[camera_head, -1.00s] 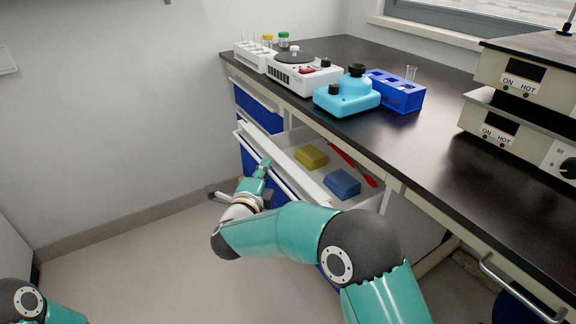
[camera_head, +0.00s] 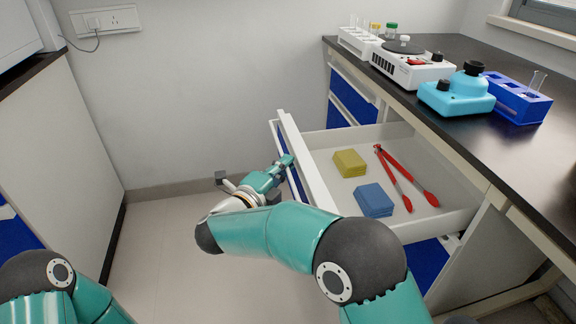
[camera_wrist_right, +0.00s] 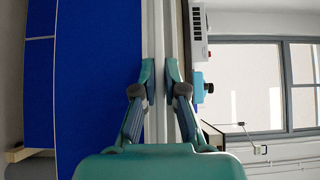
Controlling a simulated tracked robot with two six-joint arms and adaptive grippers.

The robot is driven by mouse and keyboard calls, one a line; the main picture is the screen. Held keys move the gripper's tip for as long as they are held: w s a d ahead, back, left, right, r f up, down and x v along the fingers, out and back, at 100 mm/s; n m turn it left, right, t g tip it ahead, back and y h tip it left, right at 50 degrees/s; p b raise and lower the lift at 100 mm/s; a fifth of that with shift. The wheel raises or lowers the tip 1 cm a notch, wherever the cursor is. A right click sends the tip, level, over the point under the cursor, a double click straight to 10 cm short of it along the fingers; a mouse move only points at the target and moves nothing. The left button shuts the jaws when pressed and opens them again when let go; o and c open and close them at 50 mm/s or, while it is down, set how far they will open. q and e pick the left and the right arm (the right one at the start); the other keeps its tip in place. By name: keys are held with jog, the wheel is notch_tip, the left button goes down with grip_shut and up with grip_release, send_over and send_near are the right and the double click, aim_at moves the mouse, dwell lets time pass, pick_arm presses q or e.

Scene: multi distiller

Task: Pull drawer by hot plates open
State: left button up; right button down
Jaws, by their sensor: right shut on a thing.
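The drawer (camera_head: 316,182) under the black bench stands well open, with its contents showing. It has a white front rim and a blue front face. My right gripper (camera_head: 287,161) is at the outer side of that front, shut on the drawer's front edge or handle. In the right wrist view, the right gripper's fingers (camera_wrist_right: 160,72) close on both sides of a long white bar along the blue front (camera_wrist_right: 97,70). Of my left arm, only a link shows at the bottom left; its gripper is out of view.
In the drawer lie yellow pads (camera_head: 349,163), blue pads (camera_head: 374,200) and red tongs (camera_head: 402,178). A white device (camera_head: 411,68), a light-blue device (camera_head: 457,95) and a blue rack (camera_head: 517,99) stand on the bench. A cabinet (camera_head: 75,150) stands left; floor between is clear.

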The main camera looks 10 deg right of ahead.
jog(key=shift+f, duration=0.25)
jog(key=c, duration=1.2)
grip_release()
jog(key=shift+w, duration=0.1)
jog(key=shift+c, duration=0.2)
jog(key=shift+r, duration=0.1)
